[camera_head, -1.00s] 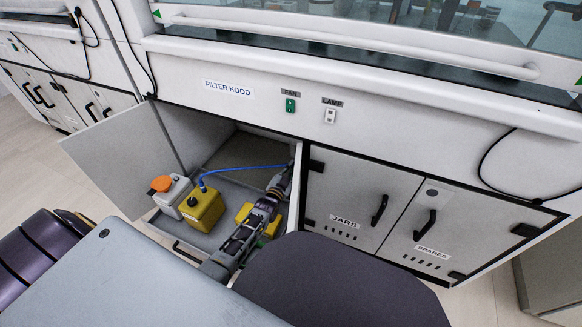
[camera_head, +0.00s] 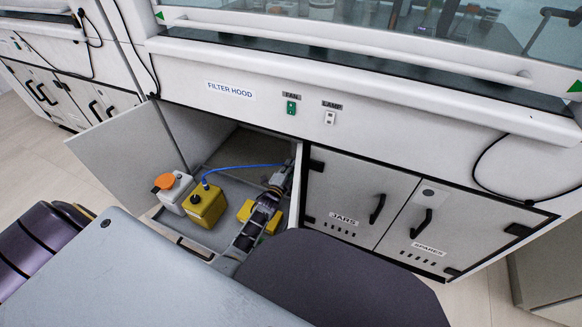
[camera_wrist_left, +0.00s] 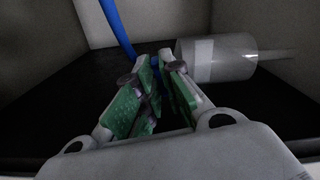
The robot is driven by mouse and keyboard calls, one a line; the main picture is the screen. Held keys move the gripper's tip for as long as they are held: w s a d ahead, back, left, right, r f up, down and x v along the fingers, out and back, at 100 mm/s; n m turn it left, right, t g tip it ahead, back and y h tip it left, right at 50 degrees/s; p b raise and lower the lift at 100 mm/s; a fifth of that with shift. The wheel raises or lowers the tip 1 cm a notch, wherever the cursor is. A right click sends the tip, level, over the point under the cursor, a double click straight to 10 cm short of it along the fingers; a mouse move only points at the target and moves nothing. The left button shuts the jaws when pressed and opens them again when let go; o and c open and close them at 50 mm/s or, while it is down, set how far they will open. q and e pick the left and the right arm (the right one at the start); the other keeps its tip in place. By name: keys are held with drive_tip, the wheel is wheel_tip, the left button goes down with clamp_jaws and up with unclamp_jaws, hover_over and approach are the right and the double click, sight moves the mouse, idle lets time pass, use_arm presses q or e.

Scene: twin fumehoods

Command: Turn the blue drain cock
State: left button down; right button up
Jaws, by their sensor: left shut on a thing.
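The blue drain cock shows only as a small dark-blue part (camera_wrist_left: 155,63) between the fingertips in the left wrist view; most of it is hidden. A blue hose (camera_head: 240,167) runs from the yellow canister with a dark cap (camera_head: 205,207) toward my gripper; it also shows in the left wrist view (camera_wrist_left: 119,30). My left gripper (camera_head: 279,178) reaches into the open cupboard near its right wall. Its green-padded fingers (camera_wrist_left: 157,76) are shut on the blue part. A clear cylinder with a pale label (camera_wrist_left: 225,58) lies just right of the fingertips. My right gripper is not in view.
A white canister with an orange cap (camera_head: 172,191) stands left of the yellow one. Another yellow container (camera_head: 272,224) is partly behind my arm. The open cupboard door (camera_head: 128,158) is at left. Closed JARS (camera_head: 352,194) and SPARES (camera_head: 430,222) doors are at right.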

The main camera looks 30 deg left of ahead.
use_arm(q)
drive_tip(key=shift+m, duration=1.1)
drive_tip(key=c, duration=1.6)
unclamp_jaws()
drive_tip(key=shift+o, duration=0.2)
drive_tip(key=s, duration=1.2)
drive_tip(key=shift+d, duration=0.35)
drive_tip(key=shift+s, duration=0.15)
